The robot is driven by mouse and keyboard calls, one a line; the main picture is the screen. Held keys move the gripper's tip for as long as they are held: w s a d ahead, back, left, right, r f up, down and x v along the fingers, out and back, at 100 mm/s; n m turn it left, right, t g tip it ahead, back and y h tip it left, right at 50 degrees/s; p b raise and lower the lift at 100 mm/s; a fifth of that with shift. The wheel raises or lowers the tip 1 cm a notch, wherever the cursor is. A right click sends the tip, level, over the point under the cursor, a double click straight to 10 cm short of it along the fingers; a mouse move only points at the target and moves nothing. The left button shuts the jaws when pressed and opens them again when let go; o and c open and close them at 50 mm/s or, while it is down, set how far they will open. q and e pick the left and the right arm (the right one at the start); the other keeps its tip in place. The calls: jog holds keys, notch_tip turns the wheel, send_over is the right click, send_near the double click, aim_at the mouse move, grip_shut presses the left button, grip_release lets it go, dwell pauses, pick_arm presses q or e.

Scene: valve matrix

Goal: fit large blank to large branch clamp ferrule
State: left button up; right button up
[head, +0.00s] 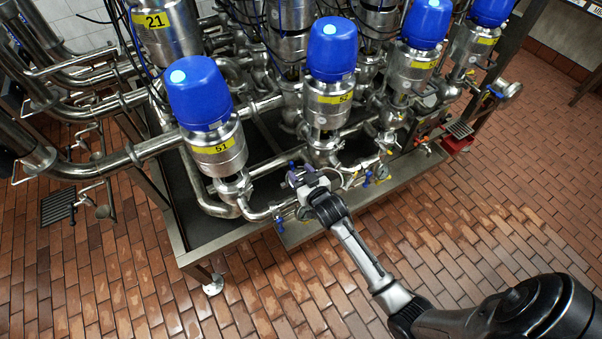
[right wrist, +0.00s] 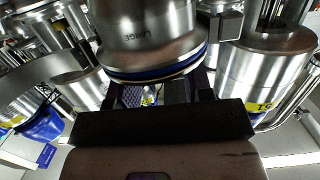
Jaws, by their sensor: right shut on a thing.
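My right gripper (head: 308,183) is at the front edge of the valve rack, among the low pipes below the valves marked 51 and 52. In the right wrist view its dark fingers (right wrist: 166,92) rise to a round steel piece (right wrist: 135,35) marked LARGE, with a blue ring along its lower rim. The gripper is shut on a piece there, taken as the large blank; its outline is partly hidden behind the fingers. I cannot tell the blank apart from the branch ferrule, or whether they touch. A square steel block (right wrist: 228,27) sits right beside the marked piece. My left gripper is not in view.
Blue-capped valves 51 (head: 198,95) and 52 (head: 332,50) stand above the drip tray. Pipes and small coloured handles (head: 381,172) crowd the area right of the gripper. The brick floor (head: 480,230) in front is clear apart from my arm.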

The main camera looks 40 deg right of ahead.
dwell(0.3)
jog(key=o, duration=1.1)
jog(key=shift+c, duration=0.2)
jog(key=shift+s+a+r, duration=0.15)
jog(key=shift+s, duration=0.4)
jog(key=p+v, duration=0.2)
jog(key=v, duration=1)
jog(key=shift+s, duration=0.3)
jog(key=shift+a, duration=0.1)
